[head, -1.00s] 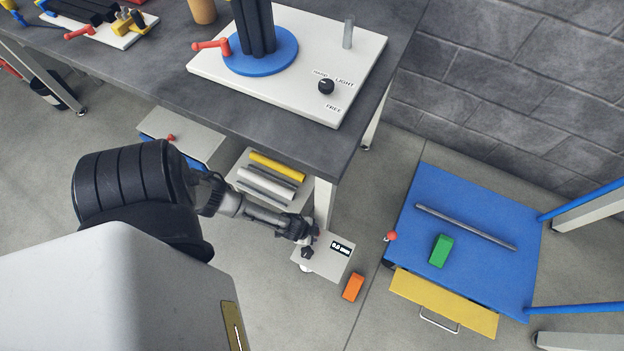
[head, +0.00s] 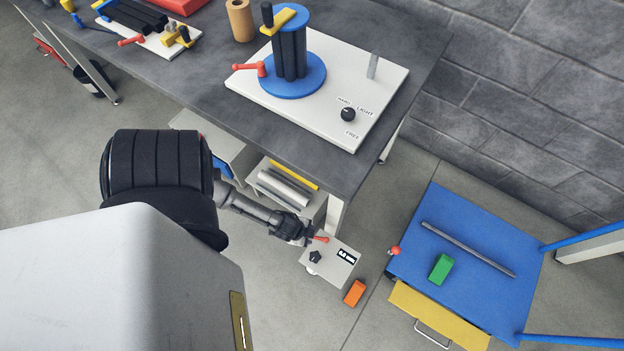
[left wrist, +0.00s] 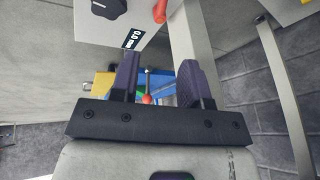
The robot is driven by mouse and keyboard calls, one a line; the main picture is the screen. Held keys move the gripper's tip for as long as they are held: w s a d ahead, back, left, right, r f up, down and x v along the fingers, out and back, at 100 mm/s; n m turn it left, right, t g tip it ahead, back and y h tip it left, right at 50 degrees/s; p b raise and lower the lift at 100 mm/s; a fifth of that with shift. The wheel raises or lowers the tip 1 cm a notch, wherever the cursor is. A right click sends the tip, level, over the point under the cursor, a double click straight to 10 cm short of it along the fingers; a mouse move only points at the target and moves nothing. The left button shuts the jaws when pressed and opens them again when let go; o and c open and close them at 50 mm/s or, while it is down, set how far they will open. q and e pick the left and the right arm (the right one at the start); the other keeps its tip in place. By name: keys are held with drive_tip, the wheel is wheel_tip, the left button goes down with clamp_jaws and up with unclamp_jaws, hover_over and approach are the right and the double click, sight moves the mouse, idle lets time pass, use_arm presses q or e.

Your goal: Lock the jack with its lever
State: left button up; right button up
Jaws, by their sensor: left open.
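The jack is a small grey box (head: 330,264) at the foot of the bench leg in the head view, with a black knob (head: 315,257) and a small dark display (head: 346,256). Its red lever (head: 320,239) sticks out to the right at the top edge, beside my left gripper (head: 304,237). In the left wrist view the jack (left wrist: 95,30) is at the upper left, and the lever (left wrist: 160,11) is at the top, beyond the fingertips. My left gripper (left wrist: 159,66) is open, with nothing held between its fingers. My right gripper is not in view.
The bench leg (head: 335,216) stands right behind the jack. An orange block (head: 354,293) lies on the floor to its right. A blue table (head: 462,285) with a red-knobbed lever (head: 394,251) is farther right. Shelves (head: 285,190) hang under the bench (head: 190,85).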

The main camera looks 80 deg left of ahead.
sight(315, 237)
use_arm(q)
drive_tip(key=shift+s+r, duration=0.2)
drive_tip(key=shift+r, duration=0.2)
drive_tip(key=f+b, duration=0.2)
drive_tip(key=f, duration=0.1)
drive_tip(key=w+a+f+b, duration=0.1)
drive_tip(key=f+b, duration=0.1)
drive_tip(key=f, duration=0.2)
drive_tip(key=w+f+b, duration=0.1)
drive_tip(key=f+b, duration=0.2)
drive_tip(key=f, duration=0.1)
drive_tip(key=shift+a, duration=0.2)
drive_tip(key=shift+b+x, duration=0.65)
drive_tip(key=shift+x, duration=0.3)
drive_tip(key=shift+w+r, duration=0.1)
drive_tip(key=shift+w, duration=0.05)
